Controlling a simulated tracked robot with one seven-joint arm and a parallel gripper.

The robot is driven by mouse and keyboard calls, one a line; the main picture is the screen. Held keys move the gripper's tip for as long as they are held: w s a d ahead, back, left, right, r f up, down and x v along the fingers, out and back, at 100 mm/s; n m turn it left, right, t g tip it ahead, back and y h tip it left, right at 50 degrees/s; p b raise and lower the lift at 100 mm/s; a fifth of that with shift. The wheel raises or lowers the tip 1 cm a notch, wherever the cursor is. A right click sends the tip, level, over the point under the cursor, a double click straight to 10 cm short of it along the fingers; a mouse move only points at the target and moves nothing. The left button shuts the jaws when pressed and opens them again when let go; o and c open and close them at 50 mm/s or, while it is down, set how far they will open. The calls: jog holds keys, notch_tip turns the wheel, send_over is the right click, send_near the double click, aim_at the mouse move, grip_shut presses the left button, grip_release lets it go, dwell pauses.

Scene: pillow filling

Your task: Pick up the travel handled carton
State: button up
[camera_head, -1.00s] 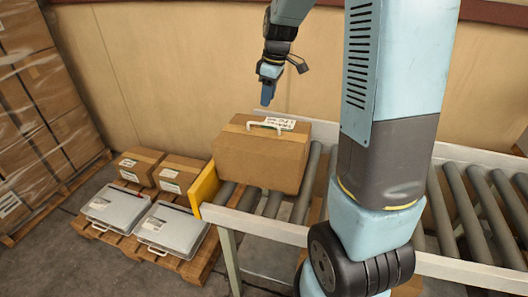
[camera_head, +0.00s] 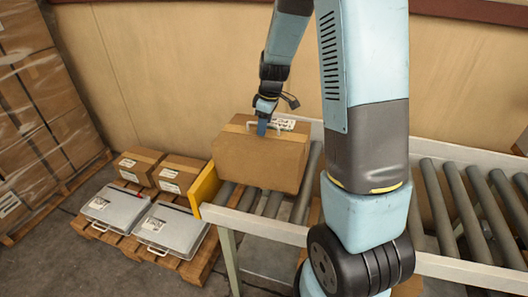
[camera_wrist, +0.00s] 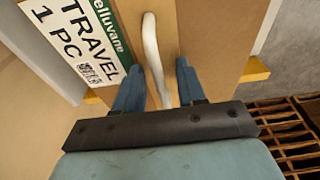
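The travel handled carton (camera_head: 262,160) is a brown box at the left end of the roller conveyor. It has a white handle (camera_wrist: 153,55) on top and a label reading "TRAVEL 1 PC" (camera_wrist: 80,45) beside the handle. My gripper (camera_head: 262,131) is at the carton's top, by the handle. In the wrist view my gripper (camera_wrist: 160,82) is open, with one blue finger on each side of the white handle. A gap shows between the handle and the right finger; the left finger is close to the handle. In the head view the gripper hides part of the handle.
The conveyor's yellow end stop (camera_head: 205,184) stands just left of the carton. A pallet (camera_head: 190,268) on the floor holds two small cartons (camera_head: 140,163) and two grey cases (camera_head: 170,228). Stacked wrapped boxes (camera_head: 40,110) stand at far left. The rollers (camera_head: 468,215) at right are empty.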

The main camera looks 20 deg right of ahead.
jog(key=shift+f, duration=0.1)
grip_shut()
dwell(0.3)
dwell(1.1)
